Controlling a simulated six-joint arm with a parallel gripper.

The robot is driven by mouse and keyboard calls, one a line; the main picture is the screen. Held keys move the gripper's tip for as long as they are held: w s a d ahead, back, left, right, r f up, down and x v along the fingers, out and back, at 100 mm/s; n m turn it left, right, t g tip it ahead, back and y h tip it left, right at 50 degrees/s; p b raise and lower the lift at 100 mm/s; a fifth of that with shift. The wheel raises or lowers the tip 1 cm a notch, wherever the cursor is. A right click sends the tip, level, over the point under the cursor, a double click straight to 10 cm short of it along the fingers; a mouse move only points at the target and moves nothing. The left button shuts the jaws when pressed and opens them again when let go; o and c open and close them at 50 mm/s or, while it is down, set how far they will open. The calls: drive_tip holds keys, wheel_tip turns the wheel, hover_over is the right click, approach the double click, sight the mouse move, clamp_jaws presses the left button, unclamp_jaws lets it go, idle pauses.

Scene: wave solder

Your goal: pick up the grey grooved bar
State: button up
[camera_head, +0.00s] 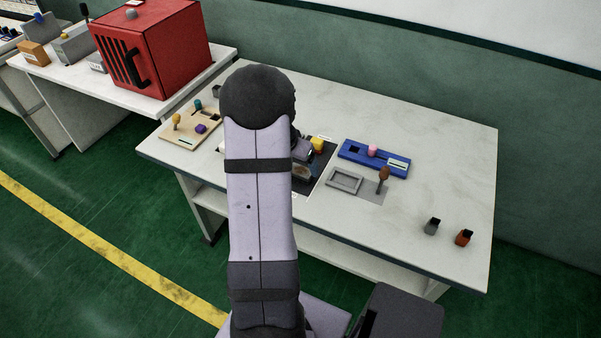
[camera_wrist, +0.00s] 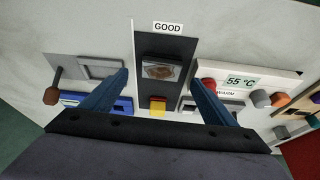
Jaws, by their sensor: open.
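I cannot pick out the grey grooved bar for certain. A small upright grey block with a dark top (camera_head: 432,226) stands at the right front of the table in the head view; its grooves, if any, are too small to tell. My gripper (camera_wrist: 160,77) is open, its two blue fingers spread with nothing seen held. Between the fingers in the wrist view, a grey-edged box with brown contents (camera_wrist: 160,70) sits on a dark panel marked GOOD (camera_wrist: 163,45). In the head view my arm hides most of the gripper.
An orange block (camera_head: 464,238) stands beside the grey one. A grey tray (camera_head: 345,180), a brown-knobbed lever (camera_head: 383,175) and a blue panel (camera_head: 352,155) lie right of my arm. A yellow block (camera_wrist: 157,104) is on the dark panel. The table's right back is clear.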

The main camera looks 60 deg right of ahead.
sight(300, 170)
drive_tip(key=shift+f, duration=0.1)
drive_tip(key=shift+p+x, duration=0.9)
drive_tip(key=shift+x, duration=1.6)
drive_tip(key=shift+w, duration=0.15)
drive_tip(key=shift+c, duration=0.2)
drive_tip(key=c, duration=1.3)
drive_tip(key=shift+d, duration=0.1)
